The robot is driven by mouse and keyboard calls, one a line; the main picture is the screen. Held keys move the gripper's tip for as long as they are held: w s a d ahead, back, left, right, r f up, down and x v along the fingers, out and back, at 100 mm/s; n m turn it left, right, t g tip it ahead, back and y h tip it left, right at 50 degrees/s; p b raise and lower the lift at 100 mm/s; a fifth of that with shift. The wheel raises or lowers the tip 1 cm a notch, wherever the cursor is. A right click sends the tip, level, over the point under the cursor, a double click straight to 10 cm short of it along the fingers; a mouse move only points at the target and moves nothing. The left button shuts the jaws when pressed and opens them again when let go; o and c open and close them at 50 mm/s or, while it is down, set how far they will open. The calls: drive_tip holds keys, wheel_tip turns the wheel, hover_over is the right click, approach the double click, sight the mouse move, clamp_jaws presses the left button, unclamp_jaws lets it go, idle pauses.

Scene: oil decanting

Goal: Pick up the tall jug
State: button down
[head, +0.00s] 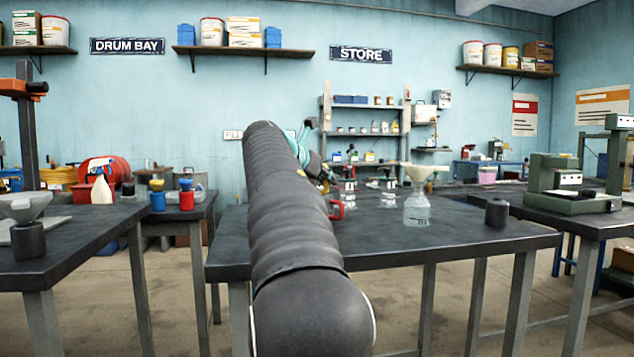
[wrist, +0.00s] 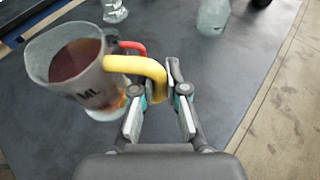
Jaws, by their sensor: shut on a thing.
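The tall jug (wrist: 72,62) is a clear vessel with dark markings and brown liquid inside, at the left of the wrist view. Its yellow handle (wrist: 140,64) reaches between the fingers of my gripper (wrist: 158,92), which is shut on it. The jug looks tilted in this view; I cannot tell if its base touches the table. A red handle (wrist: 133,46) shows behind it, its vessel mostly hidden. In the head view my arm covers most of the jug and gripper, and a red handle (head: 337,209) shows just right of the arm.
A clear bottle with a funnel (head: 417,207) stands right of the arm on the dark table (head: 450,240). A black cylinder (head: 497,213) stands near the table's right end. Small glass vessels (head: 388,196) stand behind. The table's front right is clear.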

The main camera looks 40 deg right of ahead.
drive_tip(key=shift+s+d+r+p, duration=0.35)
drive_tip(key=shift+s+d+r, duration=0.55)
drive_tip(key=shift+d, duration=0.15)
drive_tip(key=shift+s, duration=0.1)
drive_tip(key=shift+r, duration=0.1)
idle(0.3)
